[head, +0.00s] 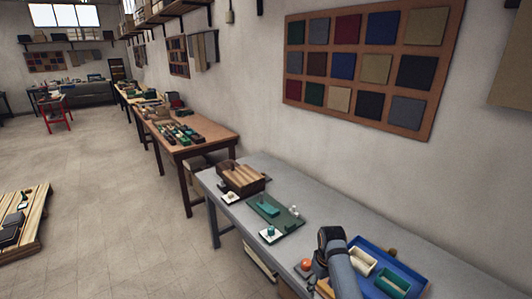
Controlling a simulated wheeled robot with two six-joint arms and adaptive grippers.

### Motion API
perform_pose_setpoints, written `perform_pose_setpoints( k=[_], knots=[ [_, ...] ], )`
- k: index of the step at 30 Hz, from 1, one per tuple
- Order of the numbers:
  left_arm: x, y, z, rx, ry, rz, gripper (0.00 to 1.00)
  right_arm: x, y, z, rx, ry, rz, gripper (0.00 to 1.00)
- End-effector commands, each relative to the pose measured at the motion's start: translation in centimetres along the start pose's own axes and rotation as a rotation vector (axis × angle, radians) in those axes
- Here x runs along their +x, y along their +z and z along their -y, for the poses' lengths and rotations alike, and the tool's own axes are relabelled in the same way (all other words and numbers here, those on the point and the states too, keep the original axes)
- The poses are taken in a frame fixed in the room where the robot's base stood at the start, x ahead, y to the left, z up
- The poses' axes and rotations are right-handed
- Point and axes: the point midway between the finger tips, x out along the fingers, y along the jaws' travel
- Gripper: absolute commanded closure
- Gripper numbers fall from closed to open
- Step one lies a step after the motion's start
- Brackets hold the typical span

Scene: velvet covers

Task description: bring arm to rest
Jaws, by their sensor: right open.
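My right arm comes in at the bottom of the head view, over the near grey table (350,207). Its gripper (309,275) is small, dark and partly hidden by the arm. It is open, close to a round orange thing (306,264); I cannot tell whether they touch. My left gripper is not in view.
Right of the arm, a blue tray (412,274) holds a cream box (362,261) and a green box (393,283). Beyond the arm are a green mat (290,226) and a wooden box (262,184). A pallet (40,215) stands on the open floor at left.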

Motion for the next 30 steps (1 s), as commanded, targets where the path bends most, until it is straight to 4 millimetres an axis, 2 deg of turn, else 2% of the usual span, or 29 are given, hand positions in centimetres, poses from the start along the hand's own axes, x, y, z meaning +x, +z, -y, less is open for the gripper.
perform_pose_setpoints(
  k=[4,8,11,14,18,20,24,30],
  knots=[
    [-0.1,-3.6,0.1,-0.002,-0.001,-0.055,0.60,1.4,2.7,-0.3,0.053,0.017,-0.023,0.39],
    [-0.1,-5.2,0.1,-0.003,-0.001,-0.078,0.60,2.3,5.7,-0.5,0.106,0.037,-0.047,0.39],
    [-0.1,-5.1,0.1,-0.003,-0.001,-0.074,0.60,2.8,8.5,-0.6,0.149,0.058,-0.073,0.39],
    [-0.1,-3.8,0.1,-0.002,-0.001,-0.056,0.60,2.8,11.6,-0.4,0.191,0.079,-0.099,0.39],
    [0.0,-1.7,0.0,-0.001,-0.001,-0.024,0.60,2.1,15.8,0.2,0.239,0.108,-0.142,0.39],
    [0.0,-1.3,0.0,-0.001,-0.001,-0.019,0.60,1.5,17.5,0.6,0.255,0.118,-0.159,0.39],
    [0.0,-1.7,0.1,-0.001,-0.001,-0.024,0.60,-0.1,20.6,1.6,0.282,0.133,-0.197,0.39],
    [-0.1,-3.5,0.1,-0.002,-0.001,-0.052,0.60,-2.6,23.8,3.0,0.303,0.143,-0.243,0.39]
  ],
)
